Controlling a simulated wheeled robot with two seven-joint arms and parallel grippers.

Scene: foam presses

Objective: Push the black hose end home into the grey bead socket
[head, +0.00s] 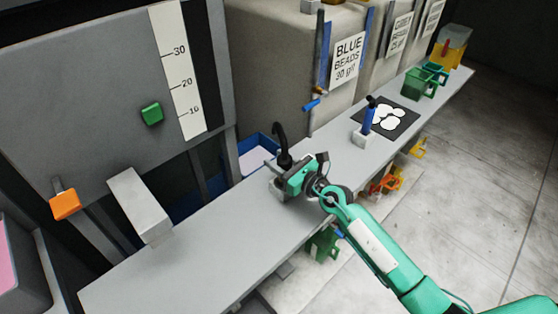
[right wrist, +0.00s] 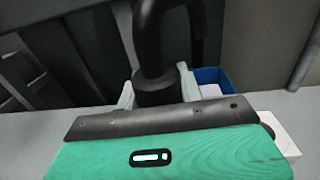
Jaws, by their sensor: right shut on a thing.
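The black hose (head: 279,133) rises in a hook from my right gripper (head: 283,163) at the middle of the grey bench. In the right wrist view the hose (right wrist: 152,50) has a thicker dark collar, and the pale fingers of my gripper (right wrist: 158,90) are shut on it from both sides. A small pale grey block (head: 279,192), which looks like the bead socket, sits on the bench under the gripper. A pale block (right wrist: 283,132) also shows in the right wrist view, partly covered by my gripper body. Whether the hose end touches the socket is hidden. My left gripper is not in view.
A blue hose piece (head: 368,115) stands on a white block (head: 361,139) beside a black mat (head: 408,112). A blue bin (head: 246,143) lies behind the bench (head: 205,235). A grey press with a green button (head: 152,113) stands at left. Green and yellow bins stand at the far end.

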